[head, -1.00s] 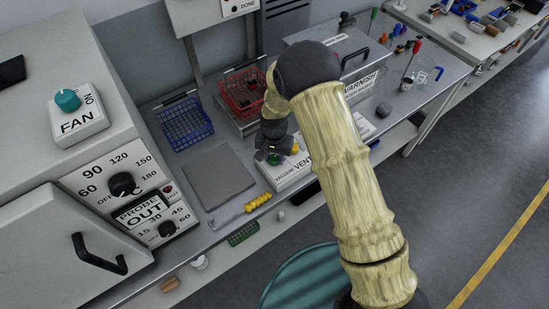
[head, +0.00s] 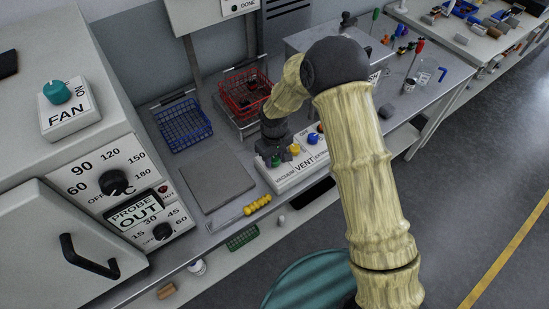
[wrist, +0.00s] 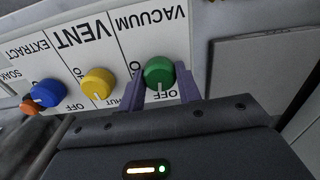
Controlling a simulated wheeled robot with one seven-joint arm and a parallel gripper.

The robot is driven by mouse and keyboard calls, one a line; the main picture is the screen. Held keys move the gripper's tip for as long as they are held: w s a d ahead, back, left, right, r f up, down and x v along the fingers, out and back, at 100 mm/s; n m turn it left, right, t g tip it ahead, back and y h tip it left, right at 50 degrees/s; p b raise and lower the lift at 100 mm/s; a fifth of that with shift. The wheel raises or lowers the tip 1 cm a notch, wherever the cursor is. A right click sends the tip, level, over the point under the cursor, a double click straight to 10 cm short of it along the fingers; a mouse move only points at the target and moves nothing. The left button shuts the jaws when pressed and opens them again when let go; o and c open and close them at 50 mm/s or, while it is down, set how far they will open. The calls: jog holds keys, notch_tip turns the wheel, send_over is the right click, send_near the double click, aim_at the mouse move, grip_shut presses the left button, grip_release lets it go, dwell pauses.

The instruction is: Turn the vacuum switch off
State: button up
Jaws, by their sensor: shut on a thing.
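The vacuum switch is a round green knob (wrist: 159,74) on a white panel, under the word VACUUM, which reads upside down in the wrist view. Its white pointer mark faces the bottom of that view, toward the printed OFF. My gripper (wrist: 160,88) has its two purple fingers on either side of the knob and is shut on it. In the head view my gripper (head: 279,152) is at the left end of the white panel (head: 289,183), where the green knob (head: 275,161) partly shows.
A yellow VENT knob (wrist: 97,83) and a blue EXTRACT knob (wrist: 47,93) sit beside the green one. A red basket (head: 244,93) and a blue basket (head: 184,125) stand behind. A grey plate (head: 216,176) lies left of the panel.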

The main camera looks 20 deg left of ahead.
aim_at(274, 158)
jog(key=shift+r+n, duration=0.1)
jog(key=shift+n, duration=1)
jog(key=o, duration=1)
jog(key=shift+c, duration=0.2)
notch_tip(274, 158, up, 17)
jog(key=b, duration=0.2)
jog(key=shift+r, duration=0.15)
